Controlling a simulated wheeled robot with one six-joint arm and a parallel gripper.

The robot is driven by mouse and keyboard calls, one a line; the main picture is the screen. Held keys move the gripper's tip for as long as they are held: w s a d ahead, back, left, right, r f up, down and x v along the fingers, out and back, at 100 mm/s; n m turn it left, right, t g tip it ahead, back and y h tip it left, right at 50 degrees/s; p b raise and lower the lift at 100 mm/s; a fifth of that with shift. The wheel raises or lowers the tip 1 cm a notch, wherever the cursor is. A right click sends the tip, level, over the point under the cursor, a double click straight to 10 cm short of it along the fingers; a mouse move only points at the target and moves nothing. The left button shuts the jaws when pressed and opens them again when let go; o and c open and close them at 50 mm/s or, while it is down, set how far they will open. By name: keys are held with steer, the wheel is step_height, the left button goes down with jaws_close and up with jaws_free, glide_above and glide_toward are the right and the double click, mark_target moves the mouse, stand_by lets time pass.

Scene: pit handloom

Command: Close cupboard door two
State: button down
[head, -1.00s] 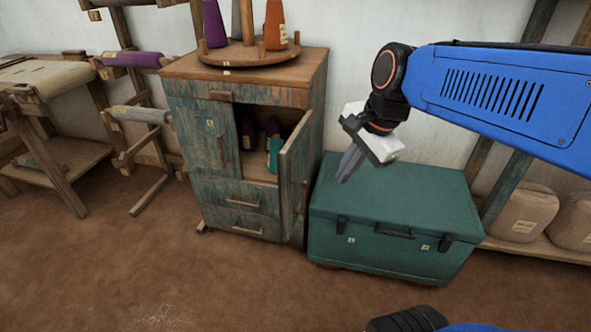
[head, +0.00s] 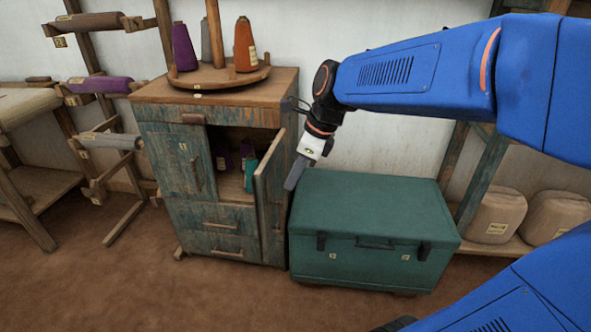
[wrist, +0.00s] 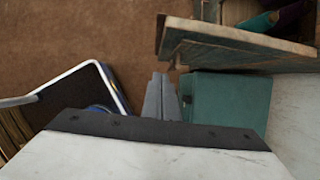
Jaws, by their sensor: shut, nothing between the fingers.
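The blue-green wooden cupboard (head: 210,248) has its left door (head: 180,165) shut, with a small "1" tag on it. Its right door (head: 268,185) stands open, swung out toward me, and shows cones inside. I take this as door two. My gripper (head: 291,184) is shut and empty, pointing down just right of the open door's outer face, over the chest's left end. In the wrist view the shut fingers (wrist: 160,98) lie below the door panel's edge (wrist: 235,45), with a small gap showing. I cannot tell contact from the head view.
A green chest (head: 370,215) stands right of the cupboard, close to the open door. A round stand (head: 215,82) with thread cones is on the cupboard top. Wooden racks stand at left, and a shelf with wrapped bundles (head: 495,217) at right. The floor in front is clear.

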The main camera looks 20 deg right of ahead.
mark_target(263, 204)
steer(key=w+a+f, duration=0.3)
steer(key=a+f, duration=0.1)
steer(key=a, duration=0.1)
steer(key=shift+w+f, duration=0.2)
steer(key=shift+f, duration=0.15)
steer(key=shift+a, duration=0.1)
stand_by(0.3)
